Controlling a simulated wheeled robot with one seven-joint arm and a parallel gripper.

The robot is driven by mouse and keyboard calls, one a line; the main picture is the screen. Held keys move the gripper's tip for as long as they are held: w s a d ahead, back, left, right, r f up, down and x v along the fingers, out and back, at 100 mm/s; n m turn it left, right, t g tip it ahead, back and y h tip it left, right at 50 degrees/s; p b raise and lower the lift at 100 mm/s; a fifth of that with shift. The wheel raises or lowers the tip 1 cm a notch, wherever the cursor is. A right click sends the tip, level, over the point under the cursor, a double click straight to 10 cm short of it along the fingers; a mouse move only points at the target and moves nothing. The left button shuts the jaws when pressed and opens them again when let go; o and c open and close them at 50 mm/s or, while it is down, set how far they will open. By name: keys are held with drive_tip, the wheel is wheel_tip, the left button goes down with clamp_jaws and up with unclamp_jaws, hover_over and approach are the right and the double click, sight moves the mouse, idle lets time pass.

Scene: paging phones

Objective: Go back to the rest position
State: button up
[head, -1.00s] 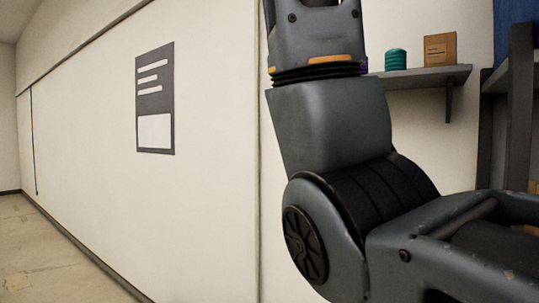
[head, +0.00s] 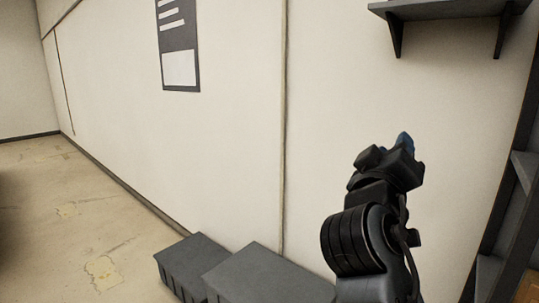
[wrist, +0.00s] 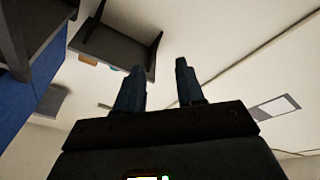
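My gripper (head: 400,150) is at the right of the head view, raised in front of the cream wall, with blue fingertips. In the wrist view my gripper (wrist: 158,80) has its two blue fingers apart, with nothing between them but the wall and ceiling behind. It touches nothing that I can see. No phone shows in any view.
A grey wall shelf (head: 450,8) is above my gripper. A dark rack (head: 510,190) stands at the right edge. Two grey boxes (head: 195,262) (head: 265,275) sit on the floor along the wall. A dark notice (head: 178,45) hangs on the wall. The floor at left is clear.

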drive_tip(key=s+f+n+y, duration=0.2)
drive_tip(key=s+f+y, duration=0.1)
drive_tip(key=f, duration=0.5)
drive_tip(key=s+f+n+y, duration=0.1)
drive_tip(key=s+f+y, duration=0.2)
drive_tip(key=f, duration=0.6)
drive_tip(key=s+a+f+y, duration=0.1)
drive_tip(key=s+f+y, duration=0.3)
drive_tip(key=s+f, duration=0.95)
drive_tip(key=s+d+r+m+g, duration=0.1)
drive_tip(key=s+r+m, duration=0.1)
drive_tip(key=s, duration=1.2)
drive_tip(key=s+r+m+g+y, duration=0.1)
drive_tip(key=s+r+m, duration=0.1)
drive_tip(key=s, duration=1.2)
drive_tip(key=shift+s+d+m, duration=0.2)
drive_tip(key=shift+d+m, duration=0.2)
drive_tip(key=shift+m, duration=0.5)
